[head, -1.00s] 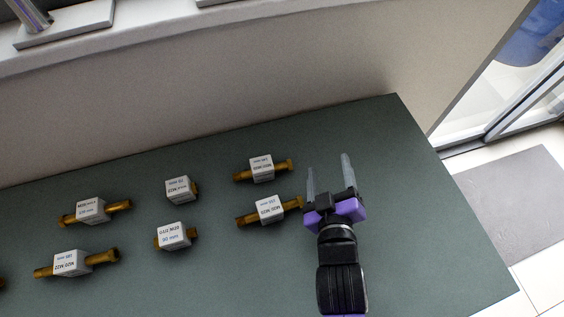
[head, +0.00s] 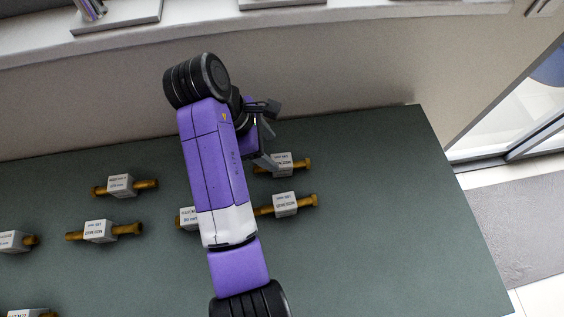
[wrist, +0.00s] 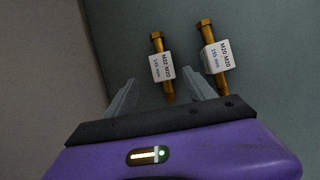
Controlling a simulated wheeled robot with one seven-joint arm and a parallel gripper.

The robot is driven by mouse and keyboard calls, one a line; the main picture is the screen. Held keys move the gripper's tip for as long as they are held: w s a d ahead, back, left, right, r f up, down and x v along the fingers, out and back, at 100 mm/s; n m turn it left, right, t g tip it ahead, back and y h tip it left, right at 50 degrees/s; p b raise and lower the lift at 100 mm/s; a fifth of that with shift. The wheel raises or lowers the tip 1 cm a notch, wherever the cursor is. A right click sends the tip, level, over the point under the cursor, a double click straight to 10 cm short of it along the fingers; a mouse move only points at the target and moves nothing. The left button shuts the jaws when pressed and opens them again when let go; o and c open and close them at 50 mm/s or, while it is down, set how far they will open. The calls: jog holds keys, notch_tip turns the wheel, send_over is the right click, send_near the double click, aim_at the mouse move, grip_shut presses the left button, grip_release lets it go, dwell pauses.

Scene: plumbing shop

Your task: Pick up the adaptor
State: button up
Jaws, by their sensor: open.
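Several brass adaptors with white block labels lie on the green table. The back right adaptor (head: 283,163) is by my gripper (head: 268,149), which is open and partly hidden behind my arm. In the wrist view this adaptor (wrist: 161,66), labelled 145 mm, lies ahead of my open gripper (wrist: 160,82), its near end between the finger lines. I cannot tell the height gap. A second adaptor (head: 286,204), just in front of it, appears in the wrist view (wrist: 217,57) labelled M20 M20 and 155 mm, right of the right finger.
More adaptors lie to the left, at the back (head: 120,186), in the middle (head: 99,231) and at the left edge (head: 12,241). My arm partly covers another (head: 187,218). A wall (head: 330,70) stands behind the table. The table's right side (head: 400,230) is clear.

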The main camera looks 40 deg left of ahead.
aim_at(281, 160)
jog(key=shift+s+d, duration=0.25)
jog(key=shift+d+f+h, duration=0.15)
jog(key=shift+f+h, duration=0.15)
jog(key=shift+f, duration=0.05)
jog(key=shift+w+p+x, duration=0.1)
jog(key=shift+p+x, duration=0.15)
jog(key=shift+x, duration=1.5)
jog(key=shift+w+p+x, duration=0.15)
jog(key=shift+p+x, duration=0.1)
jog(key=shift+x, duration=1.5)
jog(key=shift+r, duration=0.1)
grip_shut()
